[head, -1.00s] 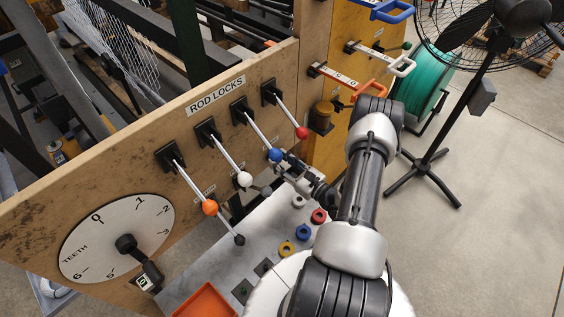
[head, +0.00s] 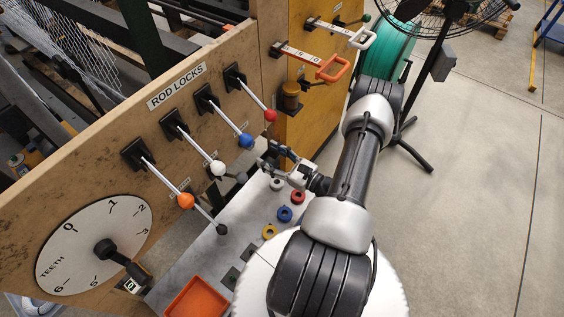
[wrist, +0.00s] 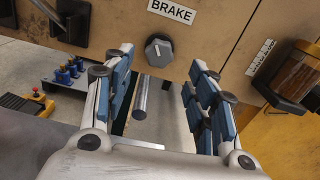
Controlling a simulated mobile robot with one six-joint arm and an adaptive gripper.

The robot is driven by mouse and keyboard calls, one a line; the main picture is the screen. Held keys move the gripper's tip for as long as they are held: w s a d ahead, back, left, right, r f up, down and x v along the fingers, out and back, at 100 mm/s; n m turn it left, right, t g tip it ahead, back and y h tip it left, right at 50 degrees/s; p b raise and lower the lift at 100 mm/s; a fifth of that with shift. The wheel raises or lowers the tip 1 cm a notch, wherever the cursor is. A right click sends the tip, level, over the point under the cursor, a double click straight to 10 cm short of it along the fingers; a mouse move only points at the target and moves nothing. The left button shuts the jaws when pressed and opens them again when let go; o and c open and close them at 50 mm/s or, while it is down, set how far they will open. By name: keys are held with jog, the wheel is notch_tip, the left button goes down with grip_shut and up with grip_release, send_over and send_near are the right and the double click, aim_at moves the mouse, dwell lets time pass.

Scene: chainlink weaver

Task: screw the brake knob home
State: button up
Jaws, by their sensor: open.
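The brake knob (wrist: 158,50) is a dark grey, faceted knob with a pale line on its face. It sits on the wooden panel under the BRAKE label (wrist: 171,11) in the wrist view. I cannot make it out in the head view, and how far it is screwed in does not show. My gripper (wrist: 160,66) is open, its blue-padded fingers pointing at the panel on either side of the knob, apart from it. In the head view my gripper (head: 272,155) is to the right of the blue-balled lever.
A bare metal rod (wrist: 140,97) shows below the knob between the fingers. Rod-lock levers with orange (head: 186,201), white (head: 217,167), blue (head: 246,141) and red (head: 270,116) balls jut out nearby. An amber-brown cylinder (wrist: 300,75) is at right. A grey table (head: 195,250) lies below.

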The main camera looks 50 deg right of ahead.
jog(key=s, duration=0.5)
jog(key=shift+s+d, duration=0.15)
dwell(0.4)
